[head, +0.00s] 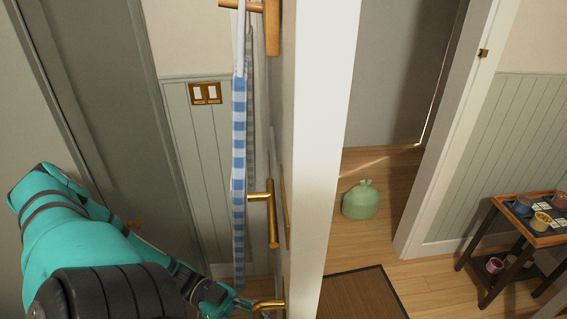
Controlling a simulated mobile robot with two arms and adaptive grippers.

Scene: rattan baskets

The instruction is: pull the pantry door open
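The pantry door (320,150) stands open, seen almost edge-on as a tall white slab in the middle of the head view. A brass lever handle (268,304) sticks out from its left face at the bottom edge of the picture. My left gripper (240,303) is low beside this handle, at or very near its left end. Its fingertips are small and partly cut off by the picture edge, so I cannot tell whether they grip it. My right gripper is not in view.
A blue-checked cloth (239,125) hangs along the door's left face, near brass fittings (271,215). Right of the door is an open doorway with a green tied bag (361,199) on the floor and a brown mat (362,295). A small shelf (527,232) with pots stands far right.

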